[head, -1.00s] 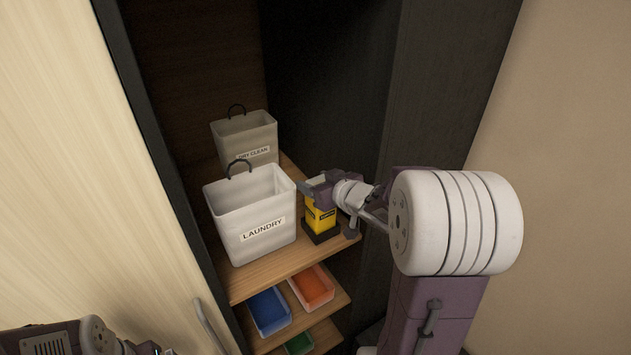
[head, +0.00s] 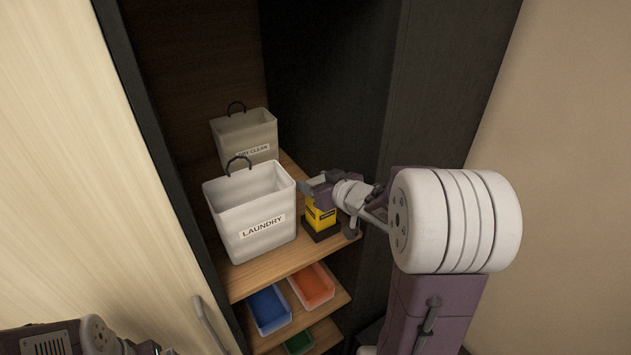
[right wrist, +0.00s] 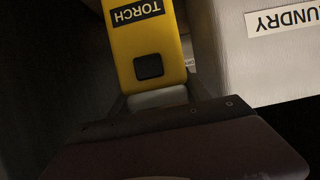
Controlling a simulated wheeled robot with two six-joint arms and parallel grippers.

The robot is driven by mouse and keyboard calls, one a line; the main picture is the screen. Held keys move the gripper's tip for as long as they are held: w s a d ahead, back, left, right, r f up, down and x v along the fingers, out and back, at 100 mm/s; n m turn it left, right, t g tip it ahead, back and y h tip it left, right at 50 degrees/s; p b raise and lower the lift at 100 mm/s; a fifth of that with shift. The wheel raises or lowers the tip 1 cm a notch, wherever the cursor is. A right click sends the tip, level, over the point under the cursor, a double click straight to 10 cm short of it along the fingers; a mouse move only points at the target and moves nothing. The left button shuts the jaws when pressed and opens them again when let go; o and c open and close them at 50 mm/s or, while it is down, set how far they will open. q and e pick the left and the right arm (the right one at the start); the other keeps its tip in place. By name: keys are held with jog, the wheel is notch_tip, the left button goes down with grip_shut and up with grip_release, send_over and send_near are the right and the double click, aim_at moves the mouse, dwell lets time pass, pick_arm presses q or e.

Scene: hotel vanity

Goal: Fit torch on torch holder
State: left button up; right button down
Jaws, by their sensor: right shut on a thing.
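The yellow torch (head: 320,216) stands at the front right of the wooden shelf, beside the laundry basket. The dark torch holder (head: 322,236) sits on the shelf right below it. The torch's lower end appears to meet the holder; whether it is fully seated I cannot tell. My right gripper (head: 316,188) is shut on the torch's upper part, reaching in from the right. In the right wrist view the torch (right wrist: 148,40) shows its TORCH label and a black button; the holder is not seen there. Of my left arm only part shows at the lower left; its gripper is not visible.
The white laundry basket (head: 252,235) stands close to the left of the torch, with the dry-clean basket (head: 248,128) behind. Blue (head: 269,310) and orange (head: 312,288) trays lie on a lower shelf. The dark cabinet wall (head: 345,90) rises behind.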

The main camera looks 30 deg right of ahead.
jog(key=shift+f, duration=0.35)
jog(key=shift+c, duration=2.1)
grip_release()
jog(key=v, duration=0.9)
jog(key=shift+p, duration=0.3)
